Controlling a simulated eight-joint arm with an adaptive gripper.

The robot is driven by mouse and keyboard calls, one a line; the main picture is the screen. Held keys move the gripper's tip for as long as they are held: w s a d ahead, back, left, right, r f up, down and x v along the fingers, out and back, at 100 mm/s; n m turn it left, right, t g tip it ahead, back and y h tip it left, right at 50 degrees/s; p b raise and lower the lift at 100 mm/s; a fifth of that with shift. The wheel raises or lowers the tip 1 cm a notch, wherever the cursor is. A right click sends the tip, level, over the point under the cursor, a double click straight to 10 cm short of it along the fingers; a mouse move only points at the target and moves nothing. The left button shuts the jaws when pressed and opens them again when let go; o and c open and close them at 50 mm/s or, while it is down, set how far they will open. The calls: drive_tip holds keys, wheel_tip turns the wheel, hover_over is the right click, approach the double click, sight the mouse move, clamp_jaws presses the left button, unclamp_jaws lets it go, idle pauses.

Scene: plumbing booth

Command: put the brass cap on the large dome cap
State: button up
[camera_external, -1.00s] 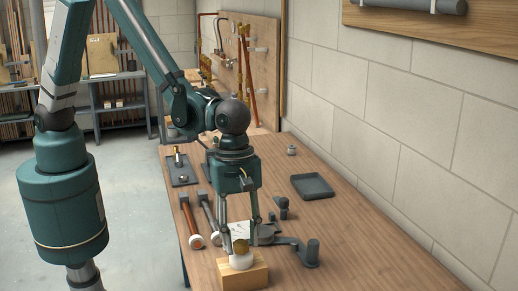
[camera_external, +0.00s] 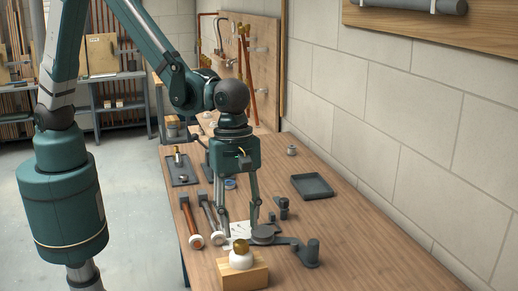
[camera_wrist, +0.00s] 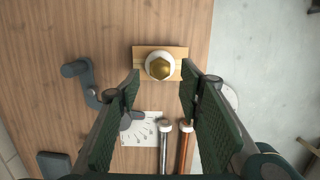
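The brass cap (camera_external: 241,246) sits on top of the white dome cap (camera_external: 240,261), which rests on a wooden block (camera_external: 258,275) at the front of the bench. In the wrist view the brass cap (camera_wrist: 159,68) shows as a gold hexagon roughly centred on the white dome (camera_wrist: 151,58). My gripper (camera_external: 240,232) is open and empty, behind and above the block in the external view. In the wrist view its two fingers (camera_wrist: 160,82) stand well apart, with nothing between them touching either pad.
A dark pipe-bending tool (camera_external: 300,250) lies right of the block, near a white printed sheet (camera_wrist: 143,128). A dark tray (camera_external: 312,186) lies farther back on the right.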

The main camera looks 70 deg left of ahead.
wheel_tip(320, 180, up, 8)
drive_tip(key=a, duration=0.1)
drive_tip(key=shift+f, duration=0.25)
idle(0.7)
drive_tip(key=shift+a, duration=0.2)
drive_tip(key=w+a+r+m+t, duration=0.15)
drive_tip(key=a+r+m, duration=0.35)
drive_tip(key=a, duration=1)
drive_tip(key=w+a+r+m+t, duration=0.1)
drive_tip(key=a+r+m+t, duration=0.15)
drive_tip(key=a+r, duration=0.85)
drive_tip(key=s+a+f+m+t, duration=0.1)
drive_tip(key=s+a+m, duration=0.2)
drive_tip(key=a, duration=0.6)
drive_tip(key=s+a+f+m+t+y, duration=0.1)
drive_tip(key=s+a+m, duration=0.3)
drive_tip(key=a, duration=0.6)
drive_tip(key=s+a+m+t, duration=0.1)
drive_tip(key=s+a+m, duration=0.2)
drive_tip(key=a, duration=0.6)
drive_tip(key=shift+s+a+f+y, duration=0.3)
drive_tip(key=shift+s+f+y, duration=0.1)
drive_tip(key=shift+s, duration=0.5)
